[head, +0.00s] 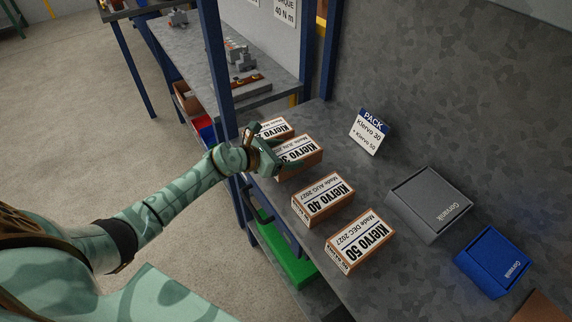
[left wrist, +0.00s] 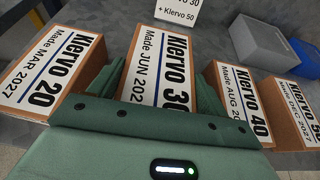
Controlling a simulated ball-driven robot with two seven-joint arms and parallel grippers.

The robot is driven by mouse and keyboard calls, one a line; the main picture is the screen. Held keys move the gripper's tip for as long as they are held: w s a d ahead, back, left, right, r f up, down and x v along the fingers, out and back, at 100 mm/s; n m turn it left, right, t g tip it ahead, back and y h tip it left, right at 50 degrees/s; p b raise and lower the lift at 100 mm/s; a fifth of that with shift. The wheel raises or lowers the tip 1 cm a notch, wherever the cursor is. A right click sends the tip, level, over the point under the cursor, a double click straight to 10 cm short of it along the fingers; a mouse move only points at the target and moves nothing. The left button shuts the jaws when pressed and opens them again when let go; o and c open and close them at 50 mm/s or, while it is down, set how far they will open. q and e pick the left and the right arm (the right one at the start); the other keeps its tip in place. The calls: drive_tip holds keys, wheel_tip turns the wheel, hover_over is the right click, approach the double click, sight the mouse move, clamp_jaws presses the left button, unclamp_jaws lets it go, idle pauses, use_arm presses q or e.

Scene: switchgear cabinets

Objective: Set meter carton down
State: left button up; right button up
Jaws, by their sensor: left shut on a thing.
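My left gripper (head: 276,153) is shut on the Klervo 30 carton (head: 307,151), one finger along each side. In the left wrist view the Klervo 30 carton (left wrist: 165,62) lies label up between the green fingers, marked "Made JUN". It is in line with the other cartons on the grey bench (head: 298,227); whether its underside touches the bench is hidden. The Klervo 20 carton (left wrist: 48,72) is beside it on one side, and the Klervo 40 carton (head: 323,198) and Klervo 50 carton (head: 360,241) are on the other. My right gripper is out of view.
A "PACK Klervo 30 + Klervo 50" sign (head: 369,131) stands behind the cartons. A grey Gorvanik box (head: 428,203) and a blue box (head: 492,262) sit to the right. A blue post (head: 216,70) rises at the bench's left end. Bare bench lies between the cartons and the sign.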

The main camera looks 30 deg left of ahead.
use_arm(q)
wheel_tip(320, 180, down, 3)
drive_tip(key=shift+w+f+b, duration=0.1)
drive_tip(key=shift+f+b, duration=0.05)
drive_tip(key=shift+b, duration=0.4)
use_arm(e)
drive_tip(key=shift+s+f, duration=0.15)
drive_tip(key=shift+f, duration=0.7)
use_arm(q)
drive_tip(key=o, duration=1.3)
drive_tip(key=shift+s, duration=0.2)
drive_tip(key=p+v, duration=0.2)
drive_tip(key=v, duration=1)
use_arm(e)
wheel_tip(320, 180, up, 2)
